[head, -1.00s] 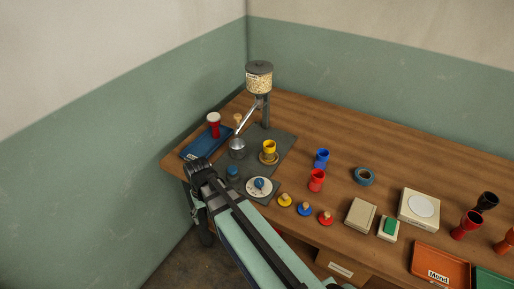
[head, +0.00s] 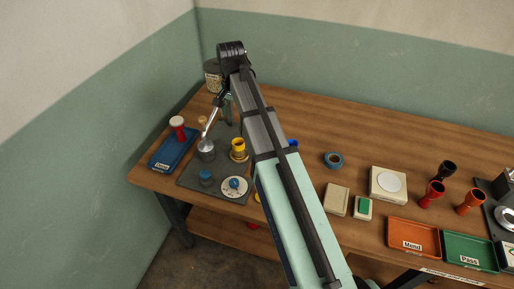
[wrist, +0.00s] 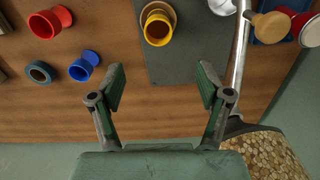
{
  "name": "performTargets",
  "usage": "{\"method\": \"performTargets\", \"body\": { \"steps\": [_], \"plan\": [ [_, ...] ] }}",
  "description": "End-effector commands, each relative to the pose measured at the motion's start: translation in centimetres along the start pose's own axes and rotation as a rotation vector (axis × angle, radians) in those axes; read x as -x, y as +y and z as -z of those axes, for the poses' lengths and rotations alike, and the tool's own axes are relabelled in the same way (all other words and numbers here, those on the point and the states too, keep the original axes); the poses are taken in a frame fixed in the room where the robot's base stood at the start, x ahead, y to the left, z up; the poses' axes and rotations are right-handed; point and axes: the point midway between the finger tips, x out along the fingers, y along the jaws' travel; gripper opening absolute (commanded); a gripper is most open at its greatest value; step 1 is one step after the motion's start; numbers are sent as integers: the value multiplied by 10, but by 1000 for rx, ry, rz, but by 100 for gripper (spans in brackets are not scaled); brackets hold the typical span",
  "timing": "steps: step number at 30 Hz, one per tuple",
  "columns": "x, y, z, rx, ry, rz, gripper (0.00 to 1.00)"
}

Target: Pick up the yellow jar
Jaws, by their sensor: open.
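The yellow jar (head: 238,147) stands on the dark grey mat (head: 188,182), to the left of my arm in the head view. In the wrist view the yellow jar (wrist: 157,26) is near the top edge, seen from above into its open mouth. My gripper (wrist: 161,88) is open with nothing between its green-padded fingers. The jar is apart from the fingers, beyond their tips and roughly centred between them. In the head view my arm reaches over the table and the fingers are not clear.
The metal dispenser arm (wrist: 238,45) and grain hopper (wrist: 268,150) are close to my gripper's right side in the wrist view. A blue goblet (wrist: 82,67), red goblet (wrist: 50,21) and teal ring (wrist: 40,72) lie left. A blue tray (head: 166,160) is at the table's left end.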

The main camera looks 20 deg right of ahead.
Motion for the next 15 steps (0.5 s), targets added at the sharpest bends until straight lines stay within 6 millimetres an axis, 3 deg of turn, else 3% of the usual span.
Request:
{"method": "performTargets", "body": {
  "steps": [5,15],
  "plan": [
    [-17,2,-1,-4,-2,-5,77],
    [-72,2,-1,-2,-2,-4,77]
  ]
}}
